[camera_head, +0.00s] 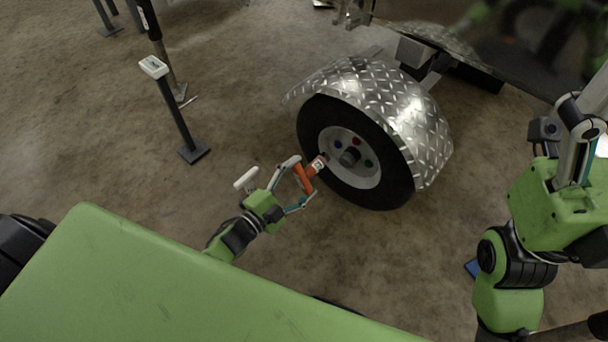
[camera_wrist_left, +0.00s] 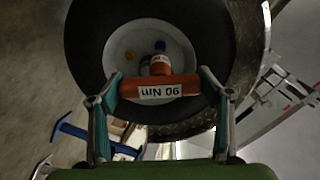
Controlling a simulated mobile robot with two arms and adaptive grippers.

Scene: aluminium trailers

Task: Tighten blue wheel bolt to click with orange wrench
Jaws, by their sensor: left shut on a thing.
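The orange wrench (camera_head: 304,178) is in my left gripper (camera_head: 298,184), which is shut around its body in front of the wheel. The wheel (camera_head: 310,125) also bears a red bolt (camera_head: 357,141) and a green bolt (camera_head: 368,163). My right gripper (camera_head: 577,140) is raised at the right; its opening is unclear.
A shiny tread-plate fender (camera_head: 425,130) arches over the wheel. A post with a white top (camera_head: 154,67) stands on the floor at the left. A blue T-shaped thing (camera_wrist_left: 82,133) shows low in the left wrist view.

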